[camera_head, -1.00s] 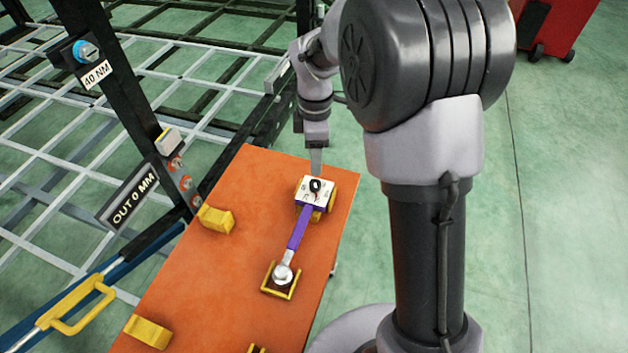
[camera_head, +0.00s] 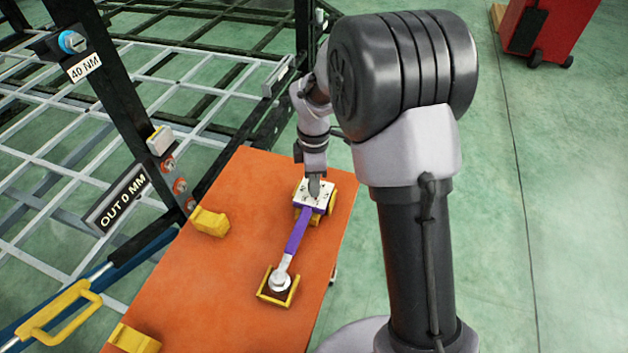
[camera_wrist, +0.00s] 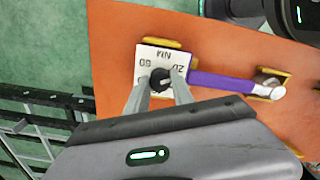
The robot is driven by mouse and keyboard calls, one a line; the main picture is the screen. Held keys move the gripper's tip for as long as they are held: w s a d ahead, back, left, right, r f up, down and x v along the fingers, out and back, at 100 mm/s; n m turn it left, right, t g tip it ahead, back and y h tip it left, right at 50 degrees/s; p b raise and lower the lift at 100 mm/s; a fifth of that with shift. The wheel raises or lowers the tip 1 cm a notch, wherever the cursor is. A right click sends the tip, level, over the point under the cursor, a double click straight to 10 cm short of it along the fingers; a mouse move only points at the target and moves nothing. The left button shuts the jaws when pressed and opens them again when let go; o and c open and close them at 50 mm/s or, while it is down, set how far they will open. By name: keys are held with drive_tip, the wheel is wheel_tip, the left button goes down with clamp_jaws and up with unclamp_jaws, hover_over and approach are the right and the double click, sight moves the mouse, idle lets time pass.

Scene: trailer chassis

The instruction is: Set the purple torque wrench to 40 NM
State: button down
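The purple torque wrench (camera_head: 296,235) lies on the orange tabletop (camera_head: 225,285). Its white dial box (camera_wrist: 150,58) sits on a yellow holder and its metal head (camera_head: 280,282) in a yellow cradle. In the wrist view the dial has numbers and "NM", upside down, with a black knob (camera_wrist: 159,79) bearing a light mark; its exact setting is unclear. My gripper (camera_wrist: 162,76) is over the dial, its fingers apart on either side of the knob. Contact with the knob cannot be told. The head view shows my gripper (camera_head: 314,194) hiding the knob.
A black post left of the table carries a "40 NM" label (camera_head: 84,66) and an "OUT 0 MM" sign (camera_head: 122,201). Empty yellow holders (camera_head: 210,222) stand on the table's left side. A red cabinet (camera_head: 549,28) stands far right on the green floor.

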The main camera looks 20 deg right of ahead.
idle(0.3)
drive_tip(key=m+p, duration=0.1)
drive_tip(key=m, duration=0.2)
drive_tip(key=m+p, duration=0.1)
drive_tip(key=m, duration=0.2)
drive_tip(key=shift+m+p, duration=0.3)
drive_tip(key=shift+m, duration=0.1)
drive_tip(key=m, duration=0.3)
drive_tip(key=shift+m+p, duration=0.3)
drive_tip(key=m, duration=0.3)
drive_tip(key=shift+m, duration=0.3)
drive_tip(key=m, duration=0.9)
drive_tip(key=shift+m, duration=0.3)
